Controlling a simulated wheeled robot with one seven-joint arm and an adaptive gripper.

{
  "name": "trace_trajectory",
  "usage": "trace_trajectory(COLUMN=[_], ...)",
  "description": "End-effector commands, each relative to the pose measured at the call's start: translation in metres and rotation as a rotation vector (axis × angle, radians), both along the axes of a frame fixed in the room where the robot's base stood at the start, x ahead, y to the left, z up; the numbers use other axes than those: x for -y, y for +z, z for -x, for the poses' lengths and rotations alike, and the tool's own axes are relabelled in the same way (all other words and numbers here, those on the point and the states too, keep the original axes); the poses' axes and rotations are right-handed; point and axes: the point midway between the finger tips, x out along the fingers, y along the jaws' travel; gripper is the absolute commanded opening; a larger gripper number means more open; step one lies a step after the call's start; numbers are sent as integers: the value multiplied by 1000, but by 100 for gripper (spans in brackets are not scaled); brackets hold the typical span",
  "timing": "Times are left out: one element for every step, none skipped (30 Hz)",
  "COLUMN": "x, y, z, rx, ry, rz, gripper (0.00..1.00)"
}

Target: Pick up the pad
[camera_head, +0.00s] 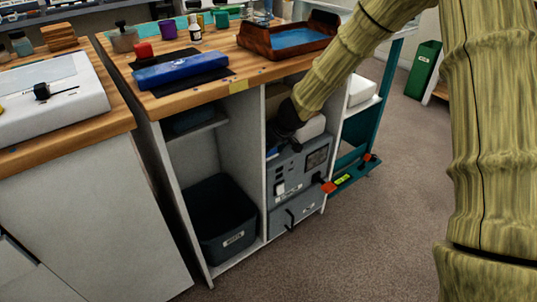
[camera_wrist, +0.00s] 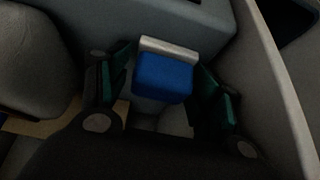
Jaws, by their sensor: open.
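In the wrist view a blue block (camera_wrist: 163,78) with a pale strip along its top edge lies between my fingers; it appears to be the pad. My gripper (camera_wrist: 165,68) is open, with one dark green-tipped finger on each side of the block. A gap shows on both sides, and I cannot tell whether the fingers are level with it in depth. In the head view my dark gripper (camera_head: 287,122) reaches into the shelf opening under the worktop, above a grey machine (camera_head: 297,170).
The shelf's side wall (camera_wrist: 268,75) stands close on the right in the wrist view. A pale rounded object (camera_head: 312,127) sits beside my gripper. Above is the wooden worktop (camera_head: 215,92) with a wood-rimmed tray (camera_head: 327,22). A dark bin (camera_head: 220,222) stands in the left compartment.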

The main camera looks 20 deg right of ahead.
Motion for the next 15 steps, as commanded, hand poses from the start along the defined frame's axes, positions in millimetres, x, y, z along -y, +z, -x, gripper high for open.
trace_trajectory(x=[0,-1,-1,-1,-1,-1,-1,-1,-1,-1,-1,-1,-1,-1,0], y=[-1,-1,-1,-1,-1,-1,-1,-1,-1,-1,-1,-1,-1,-1,-1], z=[-1,-1,-1,-1,-1,-1,-1,-1,-1,-1,-1,-1,-1,-1,-1], rx=[0,1,1,1,1,0,0,0,0,0,0,0,0,0,0], ry=[0,0,0,0,0,1,0,0,0,0,0,0,0,0,0], rz=[0,0,0,0,0,0,0,0,0,0,0,0,0,0,0], gripper=[64,64,64,64,64,64,64,62,55,50,44,37,32,30,29])
